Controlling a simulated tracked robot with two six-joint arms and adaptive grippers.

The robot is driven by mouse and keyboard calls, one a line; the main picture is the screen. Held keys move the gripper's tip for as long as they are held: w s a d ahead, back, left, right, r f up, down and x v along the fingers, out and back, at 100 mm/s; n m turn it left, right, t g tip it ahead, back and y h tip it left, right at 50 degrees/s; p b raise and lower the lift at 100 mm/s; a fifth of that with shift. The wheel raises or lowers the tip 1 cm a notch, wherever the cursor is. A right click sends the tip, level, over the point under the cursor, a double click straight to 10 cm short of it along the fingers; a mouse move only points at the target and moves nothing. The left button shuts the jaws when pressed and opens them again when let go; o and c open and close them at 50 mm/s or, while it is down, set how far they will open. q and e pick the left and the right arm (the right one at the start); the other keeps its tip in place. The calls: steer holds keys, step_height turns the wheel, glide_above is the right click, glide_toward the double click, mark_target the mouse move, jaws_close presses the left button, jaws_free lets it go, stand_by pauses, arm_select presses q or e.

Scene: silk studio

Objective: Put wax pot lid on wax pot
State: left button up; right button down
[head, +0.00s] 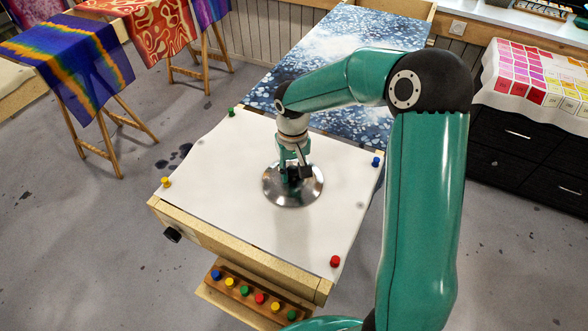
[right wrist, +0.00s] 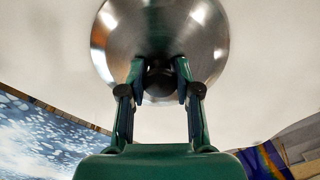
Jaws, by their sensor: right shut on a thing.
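The wax pot lid (head: 310,194) is a round shiny metal disc with a dark knob in the middle. It is at or just above the white sheet; I cannot tell whether it touches it. My right gripper (head: 294,174) is over the lid's middle, pointing down, and shut on its knob. In the right wrist view the fingers (right wrist: 160,78) close around the dark knob, and the metal lid (right wrist: 108,42) spreads out behind them. I see no wax pot in either view. My left gripper is not in view.
The white sheet (head: 225,170) covers a wooden frame table, with coloured pins near its corners, including a red pin (head: 335,261). A rack (head: 245,290) of coloured pegs sits at the front. Blue patterned silk (head: 330,60) lies behind; a dark cabinet (head: 520,145) stands right.

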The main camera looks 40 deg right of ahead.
steer(key=c, duration=0.8)
jaws_free()
